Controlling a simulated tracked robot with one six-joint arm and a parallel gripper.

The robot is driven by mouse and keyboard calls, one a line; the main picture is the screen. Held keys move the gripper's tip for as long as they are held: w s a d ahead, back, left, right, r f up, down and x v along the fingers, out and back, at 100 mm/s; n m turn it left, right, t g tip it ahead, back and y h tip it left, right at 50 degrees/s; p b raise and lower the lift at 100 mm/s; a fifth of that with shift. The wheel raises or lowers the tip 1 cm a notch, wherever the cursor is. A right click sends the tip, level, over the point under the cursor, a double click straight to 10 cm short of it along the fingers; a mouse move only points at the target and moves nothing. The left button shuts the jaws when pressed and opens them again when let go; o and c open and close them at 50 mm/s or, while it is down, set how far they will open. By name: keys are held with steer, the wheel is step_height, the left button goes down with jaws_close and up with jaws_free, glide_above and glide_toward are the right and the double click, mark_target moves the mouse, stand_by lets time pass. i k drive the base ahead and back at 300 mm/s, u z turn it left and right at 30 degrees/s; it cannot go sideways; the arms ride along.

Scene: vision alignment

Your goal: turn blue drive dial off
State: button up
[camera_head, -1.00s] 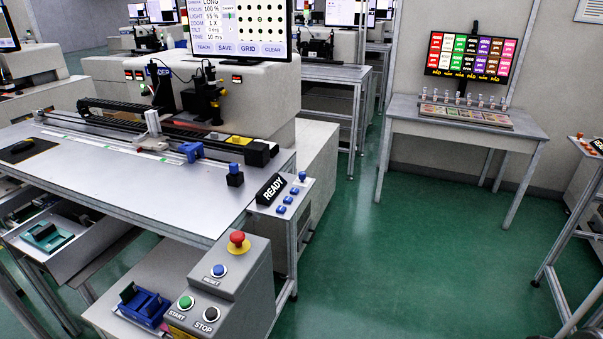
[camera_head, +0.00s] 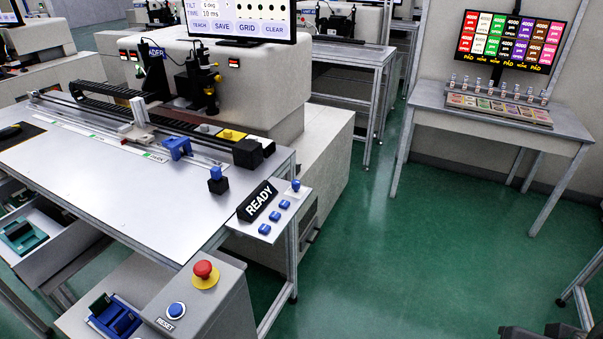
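A blue knob on a small black block (camera_head: 216,178) stands on the front right of the grey worktable (camera_head: 110,190). Another blue knob (camera_head: 295,186) stands upright at the back corner of a small panel beside a black READY sign (camera_head: 258,200). No label marks either one as the drive dial, and I cannot tell their settings. Blue push buttons (camera_head: 275,216) sit on that panel. A dark shape (camera_head: 550,331), cut off at the bottom right edge, may be my gripper. It is far from both knobs, and its fingers cannot be made out.
A grey control box (camera_head: 225,300) with a red emergency button (camera_head: 205,272) and a blue RESET button (camera_head: 176,310) stands in front of the worktable. A side table (camera_head: 500,120) with bottles stands at the back right. Green floor is open between them.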

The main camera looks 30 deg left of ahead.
mark_target(295, 183)
steer(key=z, duration=0.05)
steer(key=i, duration=0.75)
steer(key=u, duration=3.55)
